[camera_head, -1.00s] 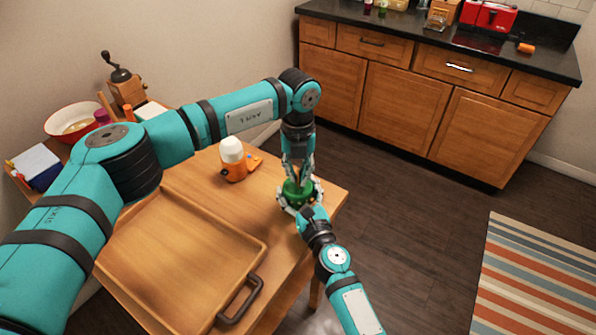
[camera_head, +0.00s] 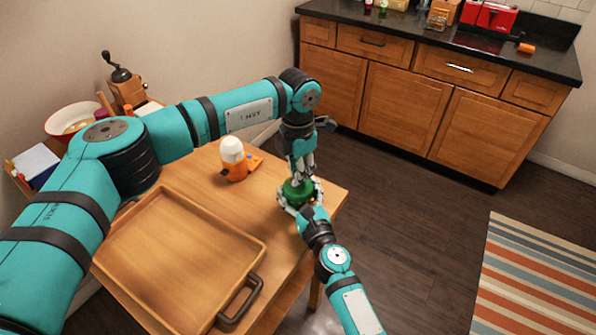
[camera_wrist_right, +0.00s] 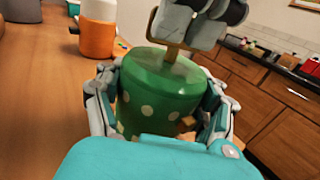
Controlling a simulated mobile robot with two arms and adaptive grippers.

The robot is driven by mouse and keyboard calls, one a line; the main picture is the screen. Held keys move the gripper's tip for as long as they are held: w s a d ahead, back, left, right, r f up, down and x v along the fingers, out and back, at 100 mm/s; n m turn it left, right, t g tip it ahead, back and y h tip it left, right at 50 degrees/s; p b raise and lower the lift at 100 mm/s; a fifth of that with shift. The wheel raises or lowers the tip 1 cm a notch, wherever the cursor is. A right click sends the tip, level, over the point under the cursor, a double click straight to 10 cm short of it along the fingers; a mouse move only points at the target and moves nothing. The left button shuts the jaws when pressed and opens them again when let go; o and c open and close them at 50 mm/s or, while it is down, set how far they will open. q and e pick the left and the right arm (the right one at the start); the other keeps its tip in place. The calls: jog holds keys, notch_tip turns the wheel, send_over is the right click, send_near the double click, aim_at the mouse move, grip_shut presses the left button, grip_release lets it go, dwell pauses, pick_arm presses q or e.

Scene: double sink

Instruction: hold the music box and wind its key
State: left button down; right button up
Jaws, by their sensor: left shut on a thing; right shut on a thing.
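The music box is a green drum with pale dots (camera_wrist_right: 160,90), upright on the wooden table near its right edge. It also shows in the head view (camera_head: 297,191). My right gripper (camera_wrist_right: 158,108) is shut on its sides, one finger on each side. The brass key (camera_wrist_right: 168,42) stands on top of the box. My left gripper (camera_head: 301,172) comes down from above and is shut on the key; its fingertips hide the key's upper part in the right wrist view.
A wooden tray (camera_head: 262,240) with a dark handle fills the table's front left. An orange bottle with a white cap (camera_head: 234,172) stands behind and left of the box. A red-rimmed bowl (camera_head: 50,127) and coffee grinder (camera_head: 127,92) stand farther left.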

pick_arm(q)
jog(key=m, duration=0.7)
jog(key=shift+a, duration=0.1)
jog(key=m, duration=0.7)
jog(key=shift+w, duration=0.1)
dwell(0.5)
jog(key=c, duration=1.5)
grip_release()
jog(key=shift+r, duration=0.1)
notch_tip(320, 180, up, 12)
jog(key=shift+f, duration=0.1)
pick_arm(e)
jog(key=o, duration=1.4)
